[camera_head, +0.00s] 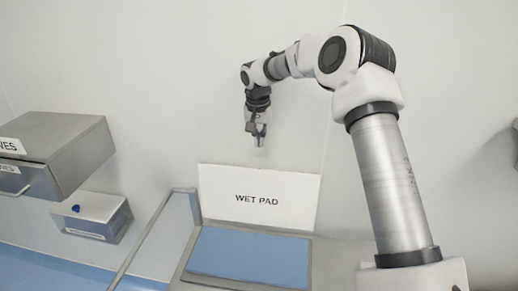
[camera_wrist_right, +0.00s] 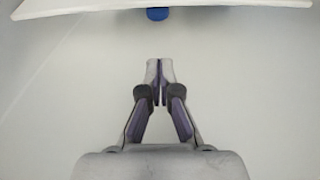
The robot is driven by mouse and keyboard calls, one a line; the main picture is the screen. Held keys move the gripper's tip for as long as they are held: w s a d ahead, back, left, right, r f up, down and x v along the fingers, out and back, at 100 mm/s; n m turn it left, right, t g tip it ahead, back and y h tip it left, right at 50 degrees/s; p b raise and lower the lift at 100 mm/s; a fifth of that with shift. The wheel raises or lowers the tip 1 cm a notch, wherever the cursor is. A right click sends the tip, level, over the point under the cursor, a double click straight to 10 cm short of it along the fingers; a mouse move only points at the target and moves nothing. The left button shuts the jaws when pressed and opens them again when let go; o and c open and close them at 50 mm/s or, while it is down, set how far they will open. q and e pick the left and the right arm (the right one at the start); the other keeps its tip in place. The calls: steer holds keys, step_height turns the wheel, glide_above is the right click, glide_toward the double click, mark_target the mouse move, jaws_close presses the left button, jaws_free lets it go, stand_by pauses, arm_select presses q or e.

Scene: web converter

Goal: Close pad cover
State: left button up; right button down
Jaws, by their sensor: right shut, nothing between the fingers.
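The pad cover (camera_head: 258,207) is a white panel marked "WET PAD". It stands raised at the back edge of the pad box, leaning against or near the wall. The blue pad (camera_head: 250,258) lies uncovered in its grey frame in front of the cover. My right gripper (camera_head: 259,140) hangs down above and behind the cover's top edge, apart from it. In the right wrist view its fingers (camera_wrist_right: 159,82) are together and empty. A white panel edge (camera_wrist_right: 190,5), seemingly the cover, crosses the top of that view. My left gripper is not in view.
A grey metal box with drawers (camera_head: 60,145) is at the left. Below it stands a small metal box (camera_head: 93,218) with a blue knob (camera_head: 76,208). A rail (camera_head: 145,238) runs left of the pad. The pale wall is close behind.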

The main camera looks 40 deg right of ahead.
steer(key=shift+s+a+f+p, duration=0.3)
steer(key=shift+s+f, duration=0.05)
steer(key=shift+f, duration=0.15)
steer(key=shift+s+a+f+p, duration=0.25)
steer(key=shift+s+f+p, duration=0.05)
steer(key=shift+f, duration=0.2)
steer(key=f, duration=0.2)
steer(key=w+d+f, duration=0.1)
steer(key=f+p, duration=0.1)
steer(key=f, duration=0.1)
steer(key=shift+w+d+f, duration=0.2)
steer(key=shift+d+f, duration=0.05)
steer(key=shift+f, duration=0.4)
steer(key=shift+s+a, duration=0.2)
steer(key=shift+w+d+f, duration=0.15)
steer(key=shift+f, duration=0.1)
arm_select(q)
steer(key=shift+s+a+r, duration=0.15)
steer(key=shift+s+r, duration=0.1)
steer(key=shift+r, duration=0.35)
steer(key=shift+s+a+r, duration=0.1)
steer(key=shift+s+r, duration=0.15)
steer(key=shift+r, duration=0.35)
